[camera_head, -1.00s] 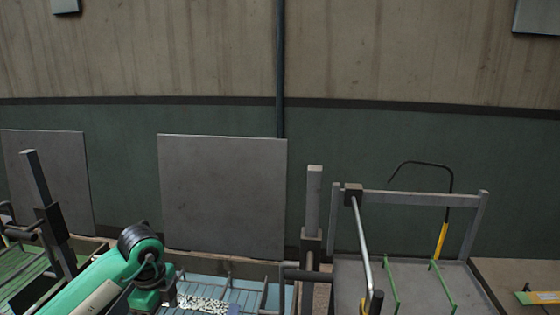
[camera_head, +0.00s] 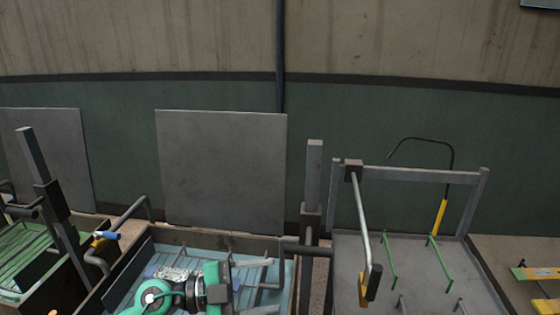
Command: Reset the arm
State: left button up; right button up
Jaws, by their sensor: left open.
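My left arm is green and black and shows at the bottom edge, left of centre. My left gripper (camera_head: 229,284) is at its right end, over a pale blue rack tray (camera_head: 207,243). The gripper is open; its fingertips are small and partly hidden, and I see nothing held between them. A speckled white and grey patch (camera_head: 172,273) lies in the tray beside the arm. My right gripper is not in view.
Grey posts (camera_head: 314,185) and bent bars (camera_head: 127,215) stand around the tray. A grey rack (camera_head: 420,255) with green rods (camera_head: 440,262) and a yellow-handled hook (camera_head: 440,217) is at right. A green rack (camera_head: 22,250) is at left. Grey panels (camera_head: 222,170) stand by the wall.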

pick_arm(q)
jog(key=w+a+r+n+t+y, duration=0.35)
jog(key=a+n+t, duration=0.45)
jog(key=n+t, duration=0.75)
jog(key=s+a+f+n+g+y, duration=0.2)
jog(key=s+a+f+n+y, duration=0.1)
jog(key=a+f+n+y, duration=0.9)
jog(key=s+f+m+g+y, duration=0.1)
jog(key=s+f+m+g, duration=0.1)
jog(key=s+f+g, duration=0.7)
jog(key=s+f+m+g+y, duration=0.1)
jog(key=s+f+m+g, duration=0.25)
jog(key=s+f, duration=0.7)
jog(key=s+f+g, duration=0.2)
jog(key=s+f, duration=0.1)
jog(key=f, duration=2.6)
jog(key=s+a+f, duration=0.2)
jog(key=s+f, duration=1.6)
jog(key=s, duration=0.1)
jog(key=shift+a+f+n+g, duration=0.3)
jog(key=shift+a+f+g, duration=0.1)
